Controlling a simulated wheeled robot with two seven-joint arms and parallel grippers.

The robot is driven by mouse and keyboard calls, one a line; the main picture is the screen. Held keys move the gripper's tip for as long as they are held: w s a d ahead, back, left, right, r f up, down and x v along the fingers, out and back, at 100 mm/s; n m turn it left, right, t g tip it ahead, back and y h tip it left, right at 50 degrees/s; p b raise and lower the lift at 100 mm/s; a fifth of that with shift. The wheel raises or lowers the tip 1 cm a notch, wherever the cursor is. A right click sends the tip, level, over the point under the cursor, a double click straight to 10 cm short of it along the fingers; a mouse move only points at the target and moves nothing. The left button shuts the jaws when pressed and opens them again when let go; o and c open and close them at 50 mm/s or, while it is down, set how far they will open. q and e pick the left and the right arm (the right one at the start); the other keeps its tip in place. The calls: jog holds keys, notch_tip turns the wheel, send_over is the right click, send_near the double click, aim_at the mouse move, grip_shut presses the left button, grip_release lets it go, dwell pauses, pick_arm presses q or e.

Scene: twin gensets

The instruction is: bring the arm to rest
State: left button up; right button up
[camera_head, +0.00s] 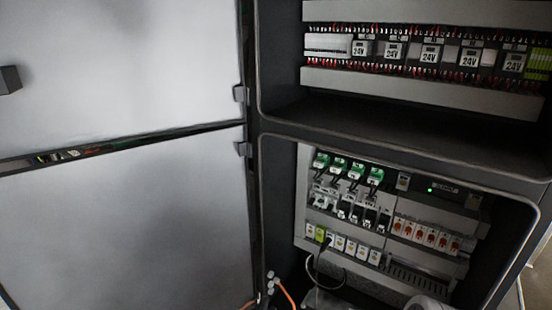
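An open electrical cabinet (400,145) fills the middle and right of the head view, with an upper and a lower compartment. At the bottom edge, a grey rounded piece (322,299) and a pale rounded piece (428,303) show in front of the lower compartment. They look like parts of my own arm, cut off by the frame. I cannot make out the fingertips of my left gripper or anything held in it. My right gripper does not show clearly.
Two pale door panels (120,70) stand open on the left, hinged beside the cabinet. The upper compartment holds a row of 24V modules (430,53). The lower one holds green-topped breakers (340,165), red-marked switches (425,235) and a black cable loop (330,280). Orange cables (286,293) show below.

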pick_arm(q)
jog(key=s+a+f+n+g+y+p, duration=0.1)
jog(key=s+a+f+n+g, duration=0.35)
jog(key=s+f, duration=0.2)
jog(key=s+a+f+n+g+y+p, duration=0.1)
jog(key=s+a+f+n+g, duration=0.4)
jog(key=f, duration=0.3)
jog(key=s+d+n+g+h, duration=0.1)
jog(key=s+n+g, duration=0.1)
jog(key=s, duration=0.5)
jog(key=s+d+n+g+h+p, duration=0.1)
jog(key=s+n+g+h, duration=0.1)
jog(key=s+n, duration=0.3)
jog(key=s+g, duration=0.1)
jog(key=s, duration=0.2)
jog(key=shift+s+d+f, duration=0.2)
jog(key=shift+d+f, duration=0.05)
jog(key=shift+f, duration=0.1)
jog(key=shift+g, duration=0.35)
